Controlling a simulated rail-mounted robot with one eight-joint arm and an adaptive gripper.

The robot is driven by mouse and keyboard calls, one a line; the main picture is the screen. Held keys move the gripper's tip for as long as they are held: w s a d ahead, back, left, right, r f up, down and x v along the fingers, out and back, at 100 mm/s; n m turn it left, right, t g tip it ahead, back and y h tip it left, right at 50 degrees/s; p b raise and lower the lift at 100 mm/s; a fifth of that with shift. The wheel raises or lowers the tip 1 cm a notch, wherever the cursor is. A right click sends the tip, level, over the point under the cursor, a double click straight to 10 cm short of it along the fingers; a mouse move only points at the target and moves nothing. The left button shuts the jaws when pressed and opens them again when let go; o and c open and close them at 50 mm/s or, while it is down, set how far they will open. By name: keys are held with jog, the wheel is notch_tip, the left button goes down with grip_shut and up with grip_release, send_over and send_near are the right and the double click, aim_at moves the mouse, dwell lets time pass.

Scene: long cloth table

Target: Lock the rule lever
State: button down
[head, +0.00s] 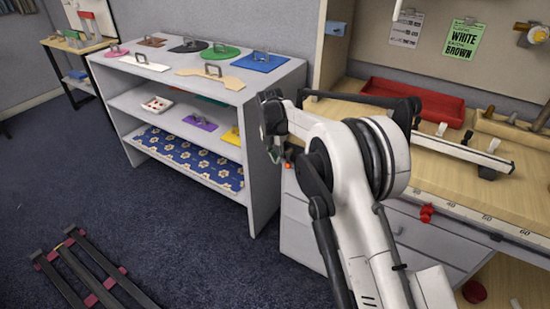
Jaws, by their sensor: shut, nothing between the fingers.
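A small red lever (427,213) sits at the front edge of the wooden bench, beside a white rule (490,222) with printed numbers. I take it as the rule lever; whether it is locked cannot be told at this size. My gripper (275,154) is well to the left of it, in front of the bench's left end and near the shelf's right side. It is shut and empty, apart from the lever. My arm stands between the gripper and the lever and hides part of the bench.
A grey shelf (225,113) with coloured handled boards stands left of the bench. A red tray (440,112) and a white-and-black bar (460,148) are on the bench. Drawers (425,245) lie below. A dark rack (85,275) is on the carpet; floor between is clear.

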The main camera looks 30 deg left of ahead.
jog(key=shift+d+f, duration=0.15)
jog(key=shift+d, duration=0.25)
jog(key=shift+w+d+f+b, duration=0.15)
jog(key=shift+d+b, duration=0.2)
jog(key=shift+b, duration=0.05)
jog(key=s+a+r+p, duration=0.1)
jog(key=a+r, duration=0.1)
jog(key=a, duration=0.5)
jog(key=a+r, duration=0.2)
jog(key=a, duration=0.5)
jog(key=shift+s+r+p, duration=0.3)
jog(key=shift+s+p, duration=0.1)
dwell(0.4)
